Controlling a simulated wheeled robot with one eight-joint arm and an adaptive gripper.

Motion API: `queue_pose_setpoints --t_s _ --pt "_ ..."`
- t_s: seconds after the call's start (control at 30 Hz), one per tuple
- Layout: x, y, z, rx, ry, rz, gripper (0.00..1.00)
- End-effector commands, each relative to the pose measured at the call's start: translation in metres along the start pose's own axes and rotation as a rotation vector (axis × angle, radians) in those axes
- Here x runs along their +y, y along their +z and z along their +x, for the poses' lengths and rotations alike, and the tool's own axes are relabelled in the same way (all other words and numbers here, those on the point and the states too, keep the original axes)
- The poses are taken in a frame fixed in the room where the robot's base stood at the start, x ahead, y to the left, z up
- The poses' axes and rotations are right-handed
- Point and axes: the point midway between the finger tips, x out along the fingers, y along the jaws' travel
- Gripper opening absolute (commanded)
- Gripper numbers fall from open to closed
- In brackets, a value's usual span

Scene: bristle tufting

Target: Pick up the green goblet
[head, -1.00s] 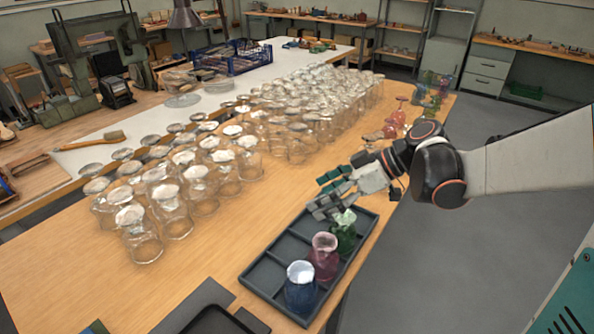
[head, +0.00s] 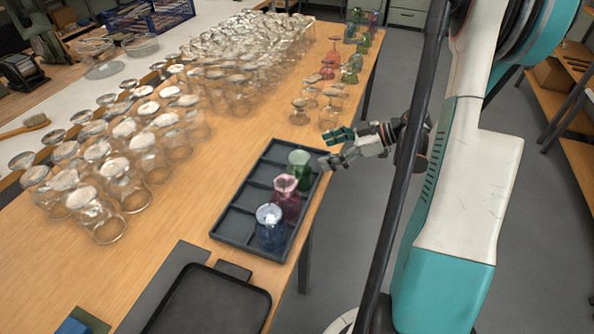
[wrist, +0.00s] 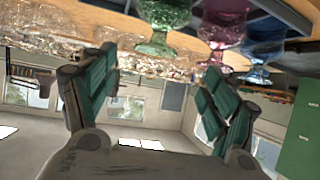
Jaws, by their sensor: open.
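A green goblet (head: 300,168) stands in the far compartment of a dark divided tray (head: 225,222). A pink goblet (head: 286,200) and a blue goblet (head: 270,232) stand in the same row nearer me. My gripper (head: 327,150) is open and empty, just right of the green goblet and apart from it, over the table's right edge. In the wrist view, the green goblet (wrist: 162,35) shows at the top, beyond the gap between my open fingers (wrist: 160,68). The pink (wrist: 224,28) and blue (wrist: 265,40) goblets are to its right.
Many clear glasses (head: 150,160) crowd the wooden table left of the tray. Clear goblets (head: 310,95) and more coloured ones, including another green goblet (head: 350,70), stand beyond it. A black tray (head: 205,300) lies at the near end. The floor right of the table is open.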

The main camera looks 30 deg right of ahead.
Motion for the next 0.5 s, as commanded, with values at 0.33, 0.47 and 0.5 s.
queue_pose_setpoints --t_s 0.33,0.47,0.5 --pt "0.0 0.0 0.047 0.0 0.0 0.001 0.79" --pt "0.001 0.0 0.053 0.0 0.0 0.001 0.79" --pt "0.001 0.0 0.056 0.0 -0.001 0.001 0.79"
